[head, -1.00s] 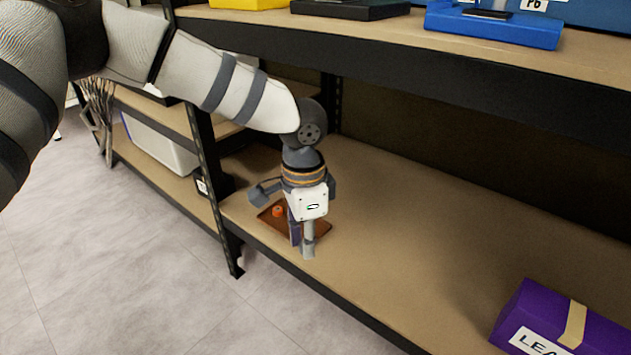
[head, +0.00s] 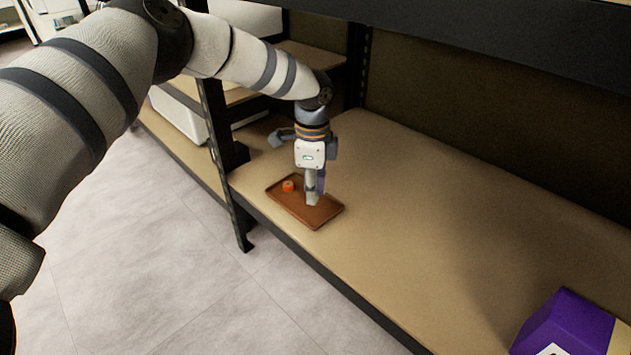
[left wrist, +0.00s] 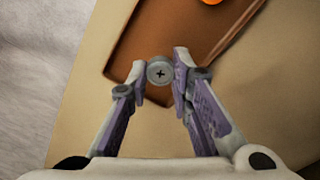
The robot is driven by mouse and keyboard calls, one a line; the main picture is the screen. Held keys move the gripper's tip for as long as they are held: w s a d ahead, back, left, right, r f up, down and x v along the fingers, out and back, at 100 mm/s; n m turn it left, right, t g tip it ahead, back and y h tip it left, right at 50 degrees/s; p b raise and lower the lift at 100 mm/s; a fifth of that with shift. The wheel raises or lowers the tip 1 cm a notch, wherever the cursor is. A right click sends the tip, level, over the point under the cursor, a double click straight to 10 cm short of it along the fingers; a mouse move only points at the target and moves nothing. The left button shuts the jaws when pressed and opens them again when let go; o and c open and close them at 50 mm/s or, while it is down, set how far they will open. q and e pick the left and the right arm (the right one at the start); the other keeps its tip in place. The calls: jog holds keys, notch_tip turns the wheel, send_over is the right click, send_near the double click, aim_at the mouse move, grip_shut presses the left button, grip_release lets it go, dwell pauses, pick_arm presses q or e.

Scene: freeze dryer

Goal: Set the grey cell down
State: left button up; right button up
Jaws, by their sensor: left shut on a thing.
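The grey cell (left wrist: 160,73) shows end-on in the left wrist view, a small round disc with a cross-shaped mark on its face. My left gripper (left wrist: 160,76) is shut on it, one fingertip on each side. In the head view my left gripper (head: 313,198) points down over the right part of a brown tray (head: 318,220) on the shelf. My right gripper is in neither view.
An orange piece (head: 288,186) stands in the left part of the tray. The tray lies near the shelf's front edge, by a black upright (head: 222,140). A purple box (head: 565,325) stands at the far right. The shelf (head: 430,220) between is bare.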

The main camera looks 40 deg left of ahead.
pick_arm(q)
jog(key=shift+f, duration=0.6)
jog(key=shift+f+b, duration=0.45)
jog(key=shift+f, duration=0.15)
jog(key=o, duration=1)
